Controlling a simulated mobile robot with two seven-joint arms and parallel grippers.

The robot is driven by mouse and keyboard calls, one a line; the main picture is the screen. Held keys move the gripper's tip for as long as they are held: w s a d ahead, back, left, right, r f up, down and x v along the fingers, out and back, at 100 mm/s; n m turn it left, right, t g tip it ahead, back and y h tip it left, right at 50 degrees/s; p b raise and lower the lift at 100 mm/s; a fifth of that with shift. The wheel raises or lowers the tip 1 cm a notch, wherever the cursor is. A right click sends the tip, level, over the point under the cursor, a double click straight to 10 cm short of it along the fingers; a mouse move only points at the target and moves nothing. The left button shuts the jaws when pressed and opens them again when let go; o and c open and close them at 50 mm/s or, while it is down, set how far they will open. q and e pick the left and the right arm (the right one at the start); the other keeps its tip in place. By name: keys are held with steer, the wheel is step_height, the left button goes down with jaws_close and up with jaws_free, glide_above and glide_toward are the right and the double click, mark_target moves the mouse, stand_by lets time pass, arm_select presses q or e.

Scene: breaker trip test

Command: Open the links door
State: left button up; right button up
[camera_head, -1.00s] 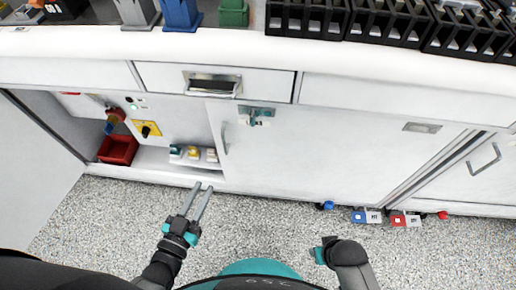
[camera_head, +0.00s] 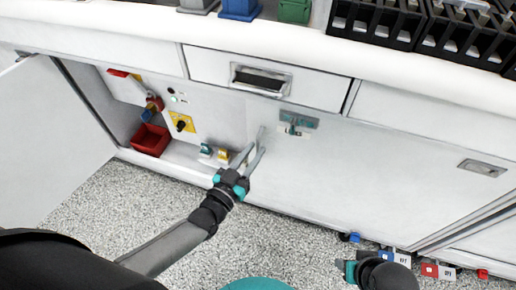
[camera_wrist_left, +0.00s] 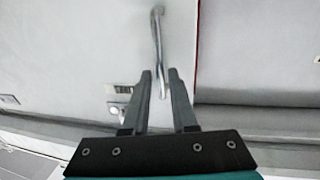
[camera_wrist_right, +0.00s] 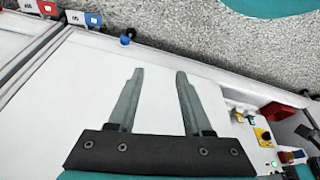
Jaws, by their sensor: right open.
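The links door, taken to be the wide white door (camera_head: 390,170) in the middle of the cabinet, is shut. Its thin vertical grey handle (camera_wrist_left: 157,45) is near its left edge. My left gripper (camera_head: 254,150) is at this handle, its fingers apart. In the left wrist view the handle's end lies between the fingertips (camera_wrist_left: 160,75); I cannot tell whether they touch it.
The left compartment stands open, its door (camera_head: 50,140) swung out left. A red bin (camera_head: 151,139) and a yellow rotary switch (camera_head: 182,122) are inside. Padlocks with red and blue tags (camera_head: 432,270) lie on the floor at right. A drawer (camera_head: 265,78) is above.

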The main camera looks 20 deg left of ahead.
arm_select(q)
steer(key=shift+b+x, duration=0.3)
steer(key=shift+x, duration=1)
arm_select(e)
steer(key=shift+w+r, duration=0.15)
steer(key=shift+r, duration=0.8)
arm_select(q)
jaws_close()
